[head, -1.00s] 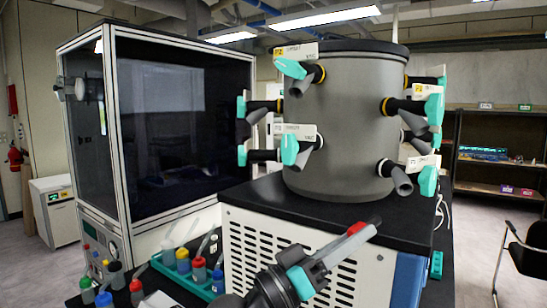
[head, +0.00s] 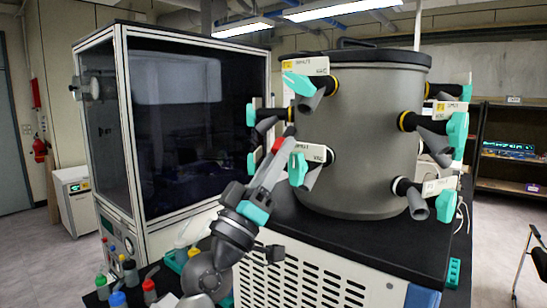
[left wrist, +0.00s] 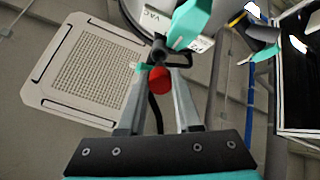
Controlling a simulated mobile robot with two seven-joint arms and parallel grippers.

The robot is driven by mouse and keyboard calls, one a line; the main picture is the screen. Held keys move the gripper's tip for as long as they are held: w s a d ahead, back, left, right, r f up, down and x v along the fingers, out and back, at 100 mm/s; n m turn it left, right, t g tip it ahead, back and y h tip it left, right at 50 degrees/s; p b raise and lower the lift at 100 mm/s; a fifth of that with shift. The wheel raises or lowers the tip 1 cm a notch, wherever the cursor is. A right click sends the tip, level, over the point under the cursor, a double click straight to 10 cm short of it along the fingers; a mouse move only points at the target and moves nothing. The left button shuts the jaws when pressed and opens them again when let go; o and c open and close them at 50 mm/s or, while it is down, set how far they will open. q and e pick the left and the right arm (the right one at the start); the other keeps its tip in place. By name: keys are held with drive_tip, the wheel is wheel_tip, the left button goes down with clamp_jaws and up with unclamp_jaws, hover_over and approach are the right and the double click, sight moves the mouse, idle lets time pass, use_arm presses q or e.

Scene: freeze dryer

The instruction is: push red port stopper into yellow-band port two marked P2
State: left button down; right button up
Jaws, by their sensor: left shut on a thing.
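The red port stopper (head: 277,146) sits between the fingertips of my left gripper (head: 281,143), which is shut on it. It also shows in the left wrist view (left wrist: 160,80), just before a dark grey port tube. The grey drum (head: 352,140) carries several ports with teal handles. A yellow-band port (head: 310,98) sits at its upper front left, above the stopper; its label is too small to read surely. Another yellow-band port (head: 425,122) is on the right side. A white-band port (head: 312,176) is right beside the stopper in the head view. Contact with any port cannot be told.
A tall dark-windowed cabinet (head: 195,130) stands at the left. The drum rests on a black-topped white unit (head: 300,275) with vents. Coloured bottles, one with a red cap (head: 149,284), stand at the lower left. Neighbouring port handles crowd the space around my gripper.

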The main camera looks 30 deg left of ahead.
sight(294, 131)
use_arm(q)
drive_tip(key=shift+w+d+r+h+p, duration=0.15)
drive_tip(key=shift+w+r+h+p, duration=0.15)
drive_tip(key=shift+w+r+p, duration=0.7)
drive_tip(key=shift+w+r, duration=0.25)
drive_tip(key=shift+w, duration=0.15)
drive_tip(key=shift+f+b, duration=0.1)
drive_tip(key=shift+b, duration=0.25)
drive_tip(key=shift+p+x, duration=0.75)
drive_tip(key=shift+x, duration=0.9)
idle(0.6)
drive_tip(key=c, duration=0.5)
unclamp_jaws()
drive_tip(key=shift+w, duration=0.1)
drive_tip(key=shift+b+v, duration=3.4)
drive_tip(key=shift+v, duration=4.25)
